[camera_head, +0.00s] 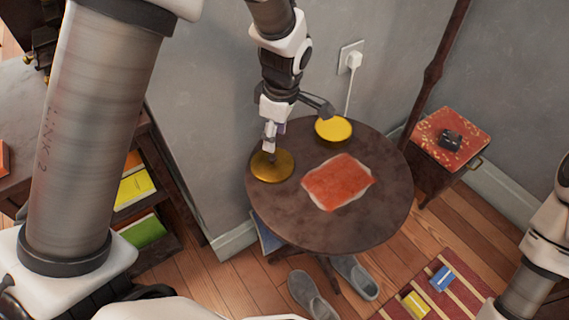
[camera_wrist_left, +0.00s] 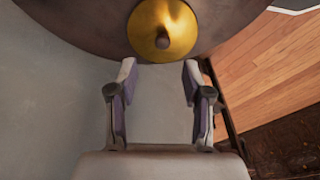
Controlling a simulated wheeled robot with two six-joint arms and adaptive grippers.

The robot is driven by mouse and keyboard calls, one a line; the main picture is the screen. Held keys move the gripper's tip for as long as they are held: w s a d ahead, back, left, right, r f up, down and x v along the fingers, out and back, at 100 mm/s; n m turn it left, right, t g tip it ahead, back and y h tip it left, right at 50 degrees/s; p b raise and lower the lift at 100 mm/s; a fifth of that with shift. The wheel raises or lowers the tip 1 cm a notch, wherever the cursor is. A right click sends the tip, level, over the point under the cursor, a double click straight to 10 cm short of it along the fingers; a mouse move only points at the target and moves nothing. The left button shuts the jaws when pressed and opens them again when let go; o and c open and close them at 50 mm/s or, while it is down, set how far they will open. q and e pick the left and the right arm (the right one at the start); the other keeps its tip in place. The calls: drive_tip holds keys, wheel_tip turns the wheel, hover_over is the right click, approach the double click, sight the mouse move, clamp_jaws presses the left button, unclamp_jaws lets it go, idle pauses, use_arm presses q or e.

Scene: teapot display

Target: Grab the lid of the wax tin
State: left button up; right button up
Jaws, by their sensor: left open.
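The lid of the wax tin (camera_head: 262,171) is a round golden disc with a small central knob, lying on the left side of the round dark table (camera_head: 345,236). The lid also shows in the left wrist view (camera_wrist_left: 150,45), just beyond the fingertips. The open tin (camera_head: 333,131), with yellow inside, stands at the table's back edge. My left gripper (camera_head: 269,147) points down at the lid's knob. Its fingers (camera_wrist_left: 159,72) are apart and empty, with the knob lined up between them sideways. I cannot tell whether a fingertip touches the lid. My right gripper is out of view.
A red cloth (camera_head: 338,182) lies mid-table. Behind are the grey wall and a plugged-in cable (camera_head: 350,75). A red-topped stand (camera_head: 440,128) is at the right. Grey shoes (camera_head: 312,293) lie on the floor below, and a bookshelf (camera_head: 160,205) stands left.

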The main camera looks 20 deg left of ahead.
sight(271, 158)
use_arm(q)
drive_tip(key=f, duration=0.2)
drive_tip(key=f+b, duration=0.1)
drive_tip(key=f, duration=0.4)
drive_tip(key=shift+s+a+b, duration=0.3)
drive_tip(key=shift+s+b, duration=0.1)
clamp_jaws()
